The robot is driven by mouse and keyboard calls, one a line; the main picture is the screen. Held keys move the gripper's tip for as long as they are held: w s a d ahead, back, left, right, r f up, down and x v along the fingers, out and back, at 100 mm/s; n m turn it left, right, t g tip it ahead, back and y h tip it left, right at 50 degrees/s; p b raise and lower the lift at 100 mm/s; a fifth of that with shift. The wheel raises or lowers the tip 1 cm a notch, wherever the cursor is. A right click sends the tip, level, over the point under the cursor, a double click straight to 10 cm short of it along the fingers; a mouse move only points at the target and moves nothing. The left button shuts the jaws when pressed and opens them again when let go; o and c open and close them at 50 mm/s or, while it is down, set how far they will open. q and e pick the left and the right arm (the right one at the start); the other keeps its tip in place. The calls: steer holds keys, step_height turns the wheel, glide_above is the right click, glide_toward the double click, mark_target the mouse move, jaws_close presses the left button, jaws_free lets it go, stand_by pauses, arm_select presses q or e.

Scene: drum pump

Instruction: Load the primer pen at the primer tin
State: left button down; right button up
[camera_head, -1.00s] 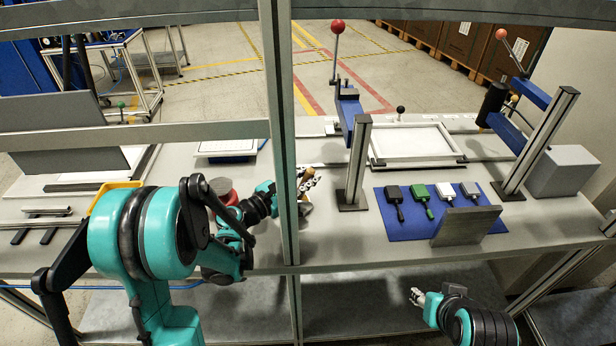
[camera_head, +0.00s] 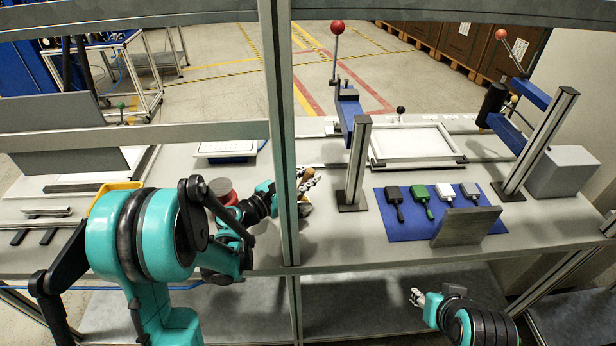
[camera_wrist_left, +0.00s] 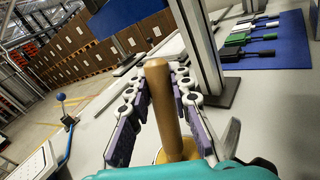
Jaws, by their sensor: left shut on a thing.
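My left gripper (camera_head: 310,183) is over the bench, just right of the frame's upright post, partly hidden by it. In the left wrist view, my left gripper (camera_wrist_left: 160,95) is shut on a tan-brown, round-ended rod, which I take for the primer pen (camera_wrist_left: 160,90). The rod stands between the fingers, with a yellow-orange part at its lower end. A red tin with a dark grey lid (camera_head: 221,188), perhaps the primer tin, sits behind my left forearm, which hides part of it. My right gripper (camera_head: 417,297) is low in front of the bench, away from these things; its finger gap is too small to judge.
An upright frame post (camera_head: 278,120) crosses the view beside my left gripper. A blue mat (camera_head: 400,229) with several brushes lies right, behind a grey block (camera_head: 465,226).

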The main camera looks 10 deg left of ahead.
arm_select(q)
steer(key=shift+r+p, duration=2.4)
steer(key=shift+r, duration=1)
steer(key=shift+f, duration=0.15)
